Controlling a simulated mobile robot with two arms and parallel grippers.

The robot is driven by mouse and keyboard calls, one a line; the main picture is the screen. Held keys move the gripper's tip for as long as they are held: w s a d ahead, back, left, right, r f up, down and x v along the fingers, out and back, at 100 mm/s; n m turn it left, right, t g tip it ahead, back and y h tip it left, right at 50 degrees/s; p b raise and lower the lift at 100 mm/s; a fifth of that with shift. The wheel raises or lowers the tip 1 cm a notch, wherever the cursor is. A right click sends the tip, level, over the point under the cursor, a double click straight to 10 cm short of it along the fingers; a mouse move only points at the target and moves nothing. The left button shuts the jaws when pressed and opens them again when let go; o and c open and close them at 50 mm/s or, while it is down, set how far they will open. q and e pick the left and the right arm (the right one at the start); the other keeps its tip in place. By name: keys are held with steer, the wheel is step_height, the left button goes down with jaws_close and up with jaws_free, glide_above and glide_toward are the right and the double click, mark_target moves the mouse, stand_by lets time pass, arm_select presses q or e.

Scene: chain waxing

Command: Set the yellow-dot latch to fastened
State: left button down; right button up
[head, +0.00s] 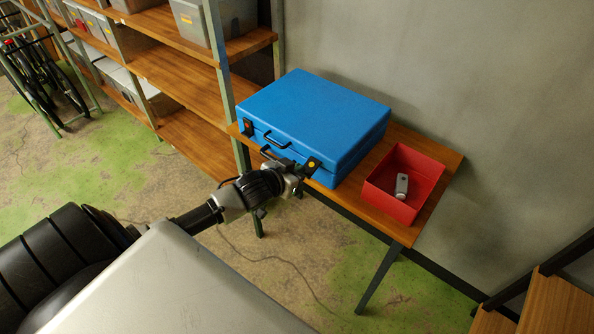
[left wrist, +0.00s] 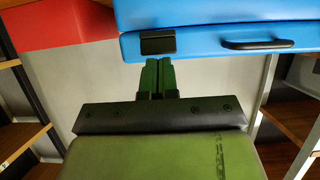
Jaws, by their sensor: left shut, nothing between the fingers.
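The blue case (head: 315,115) sits closed on the wooden table. The yellow-dot latch (head: 312,164) is on its front near the right corner, dark with a yellow spot. In the left wrist view a dark latch plate (left wrist: 158,42) shows on the case (left wrist: 205,45); no dot is visible there. My left gripper (head: 301,173) is shut and empty, close in front of that latch. In the left wrist view its green fingertips (left wrist: 158,62) are together just below the latch plate; I cannot tell whether they touch. My right gripper is out of view.
Another dark latch (head: 248,127) is at the case's left front, with handles (head: 277,139) between the latches. A red box (head: 420,170) holding a small grey item (head: 402,185) stands right of the case. Wooden shelves (head: 180,70) stand at left. The floor in front is open.

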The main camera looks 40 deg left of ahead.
arm_select(q)
steer(key=shift+f, duration=0.2)
steer(key=shift+f, duration=0.1)
step_height(320, 180, down, 3)
steer(key=t+b, duration=0.4)
steer(key=b, duration=0.5)
steer(key=shift+f+t, duration=0.1)
steer(key=shift+t, duration=0.3)
stand_by(0.4)
stand_by(1.2)
